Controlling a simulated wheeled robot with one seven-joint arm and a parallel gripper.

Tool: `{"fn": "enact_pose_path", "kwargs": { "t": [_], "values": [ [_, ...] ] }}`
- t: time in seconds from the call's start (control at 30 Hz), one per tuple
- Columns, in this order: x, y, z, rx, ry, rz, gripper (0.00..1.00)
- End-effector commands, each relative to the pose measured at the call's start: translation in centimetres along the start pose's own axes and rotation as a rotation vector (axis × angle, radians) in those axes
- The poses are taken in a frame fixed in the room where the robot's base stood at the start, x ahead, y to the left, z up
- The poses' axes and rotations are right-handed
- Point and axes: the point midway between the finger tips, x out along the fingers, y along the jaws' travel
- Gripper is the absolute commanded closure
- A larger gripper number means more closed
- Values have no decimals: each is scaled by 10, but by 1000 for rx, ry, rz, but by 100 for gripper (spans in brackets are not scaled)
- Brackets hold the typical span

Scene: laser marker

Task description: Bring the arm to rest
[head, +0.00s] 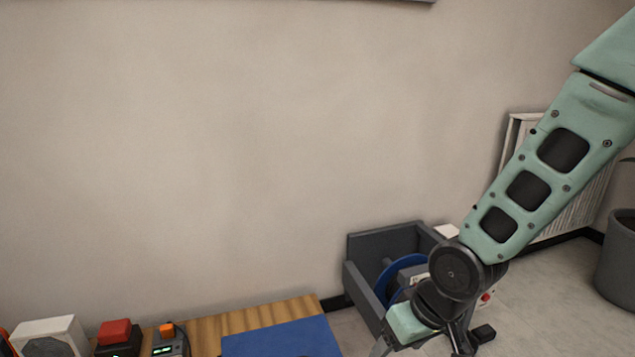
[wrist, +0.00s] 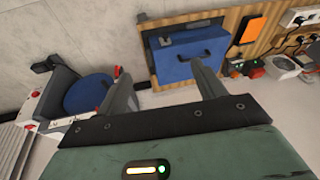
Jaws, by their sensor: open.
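My arm comes in from the right of the head view and hangs down, with my gripper (head: 424,346) low at the bottom edge, partly cut off. In the wrist view my gripper (wrist: 162,82) has its two grey fingers spread apart with nothing between them. The fingers point toward a blue case (wrist: 190,55) and the floor and wall beside it. In the head view the gripper is in front of a dark grey machine (head: 385,243) with a blue disc, to the right of the bench.
The machine also shows in the wrist view (wrist: 60,78). A radiator (head: 582,208) and dark pot (head: 615,262) stand at right. Wall fills the upper left.

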Motion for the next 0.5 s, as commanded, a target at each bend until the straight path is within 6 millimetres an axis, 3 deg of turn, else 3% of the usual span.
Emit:
{"fn": "enact_pose_path", "kwargs": {
  "t": [0.03, 0.2, 0.5],
  "values": [
    [-26, -14, 8, -44, -24, 20, 31],
    [-81, -44, 47, -135, -126, 57, 31],
    [-146, -76, 106, -242, -247, 65, 31]
  ]
}}
